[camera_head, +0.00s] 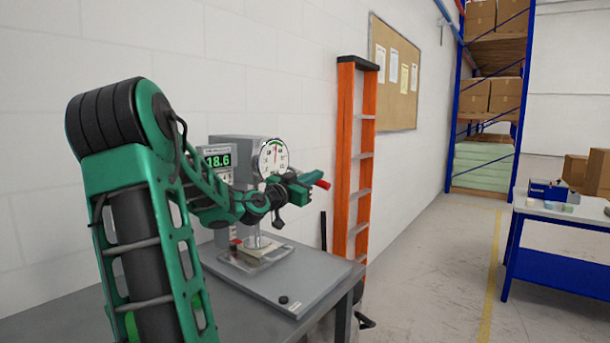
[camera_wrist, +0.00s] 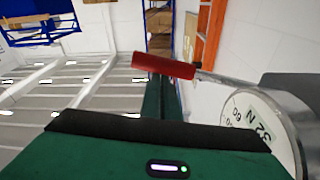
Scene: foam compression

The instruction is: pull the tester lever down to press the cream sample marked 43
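The tester is a grey machine with a white round dial (camera_head: 272,158) on its head. The dial also shows in the wrist view (camera_wrist: 262,128), reading 32 N. Its lever ends in a red grip (camera_head: 322,184), which lies across the far end of my fingers in the wrist view (camera_wrist: 163,66). My gripper (camera_head: 301,183) is at this grip; whether the fingers clasp it or only touch it cannot be told. A cream sample (camera_head: 262,250) lies under the round press plate; its mark is not readable.
A green-lit display (camera_head: 218,160) reads 18.6 beside the tester. The tester stands on a grey bench (camera_head: 318,262). An orange ladder (camera_head: 345,150) leans at the wall behind. A blue-framed table (camera_head: 560,262) stands at the right, with open floor between.

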